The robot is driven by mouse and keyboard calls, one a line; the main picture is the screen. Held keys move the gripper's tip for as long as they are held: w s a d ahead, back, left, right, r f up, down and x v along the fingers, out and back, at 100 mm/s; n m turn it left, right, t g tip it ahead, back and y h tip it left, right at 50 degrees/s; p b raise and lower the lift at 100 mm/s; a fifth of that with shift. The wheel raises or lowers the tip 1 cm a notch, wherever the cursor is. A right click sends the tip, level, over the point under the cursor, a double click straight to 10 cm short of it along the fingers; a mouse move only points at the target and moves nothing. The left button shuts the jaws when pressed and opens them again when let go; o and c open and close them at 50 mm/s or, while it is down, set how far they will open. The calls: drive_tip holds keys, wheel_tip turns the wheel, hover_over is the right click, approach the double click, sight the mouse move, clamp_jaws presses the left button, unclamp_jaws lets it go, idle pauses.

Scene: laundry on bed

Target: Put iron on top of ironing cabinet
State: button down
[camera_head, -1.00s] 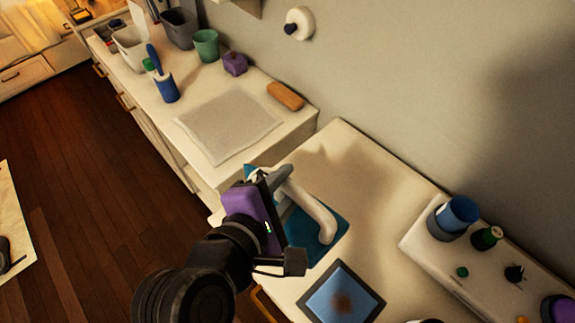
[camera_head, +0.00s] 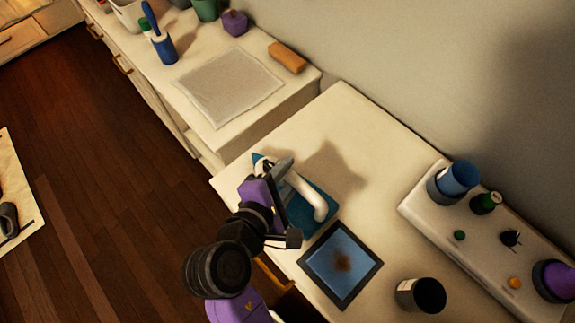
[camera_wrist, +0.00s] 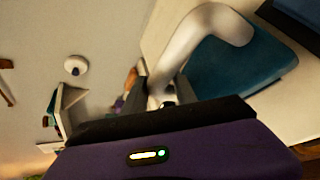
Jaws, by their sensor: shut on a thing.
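The iron (camera_head: 322,208) has a teal body and a pale handle. My gripper (camera_head: 284,172) is shut on the handle at one end. The iron is over the cream cabinet top (camera_head: 375,150), just behind a blue framed pad. A dark shadow lies beside it; I cannot tell whether its base touches the top. The wrist view shows the gripper (camera_wrist: 160,92) on the pale handle (camera_wrist: 208,38), with the teal body (camera_wrist: 235,72) beyond. My gripper partly hides the iron's left side.
The blue pad (camera_head: 341,264) and a dark cup (camera_head: 421,295) are in front. A raised control panel (camera_head: 470,240) with a blue cup (camera_head: 457,180) stands right. Another counter (camera_head: 285,97) holds a grey cloth (camera_head: 227,86) and an orange block (camera_head: 287,56). The top's back part is clear.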

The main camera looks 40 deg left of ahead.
drive_tip(key=c, duration=1)
unclamp_jaws()
drive_tip(key=shift+o, duration=0.2)
drive_tip(key=shift+s, duration=0.1)
drive_tip(key=v, duration=1.2)
drive_tip(key=shift+b, duration=0.3)
